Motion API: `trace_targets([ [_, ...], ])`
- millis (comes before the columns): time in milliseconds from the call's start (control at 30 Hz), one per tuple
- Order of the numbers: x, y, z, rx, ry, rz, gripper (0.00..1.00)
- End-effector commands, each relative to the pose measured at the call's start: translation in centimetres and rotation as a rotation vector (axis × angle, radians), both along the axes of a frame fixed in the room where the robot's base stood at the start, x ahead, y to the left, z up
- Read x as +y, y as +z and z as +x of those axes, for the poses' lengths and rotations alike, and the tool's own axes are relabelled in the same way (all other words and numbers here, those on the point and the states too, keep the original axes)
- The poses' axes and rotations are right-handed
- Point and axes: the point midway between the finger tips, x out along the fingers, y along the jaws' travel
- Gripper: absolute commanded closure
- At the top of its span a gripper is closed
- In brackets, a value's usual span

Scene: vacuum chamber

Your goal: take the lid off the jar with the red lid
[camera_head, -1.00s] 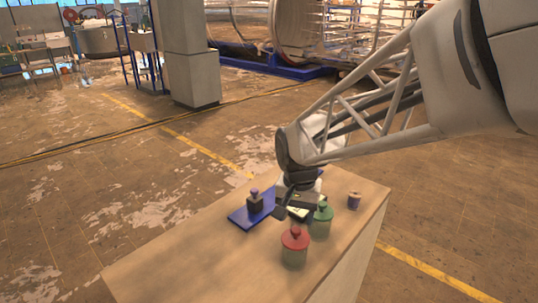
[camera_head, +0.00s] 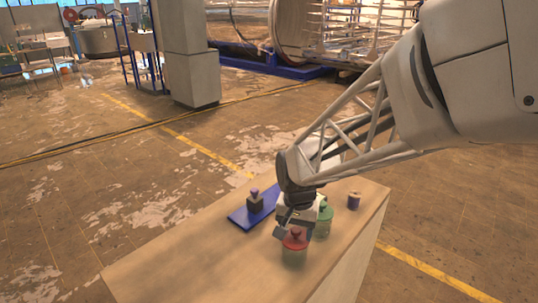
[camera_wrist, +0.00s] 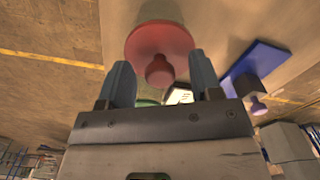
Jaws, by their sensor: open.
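The jar with the red lid (camera_head: 295,239) stands upright near the front of the table, its pale body (camera_head: 294,257) below the lid. The lid has a round red knob, which shows in the wrist view (camera_wrist: 159,71). My gripper (camera_head: 286,229) is over the red lid, tilted. In the wrist view its two fingers (camera_wrist: 160,80) are apart, with the knob between or just beyond them. I cannot tell whether the fingers touch the knob. The lid sits on the jar.
A jar with a green lid (camera_head: 325,213) stands close behind the red one, partly hidden by my gripper. A purple spool-like object (camera_head: 354,200) is to its right. A dark block with a purple knob (camera_head: 255,202) stands on a blue plate (camera_head: 240,217). The table's front left (camera_head: 190,270) is clear.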

Motion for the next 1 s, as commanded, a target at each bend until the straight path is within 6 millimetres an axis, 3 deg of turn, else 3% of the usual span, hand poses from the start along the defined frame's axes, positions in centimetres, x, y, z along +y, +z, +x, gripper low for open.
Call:
trace_targets([
  [633,-0.01,-0.54,-0.01,0.0,0.0,0.0,0.41],
  [1000,-0.01,-0.54,-0.01,0.0,0.0,0.0,0.94],
])
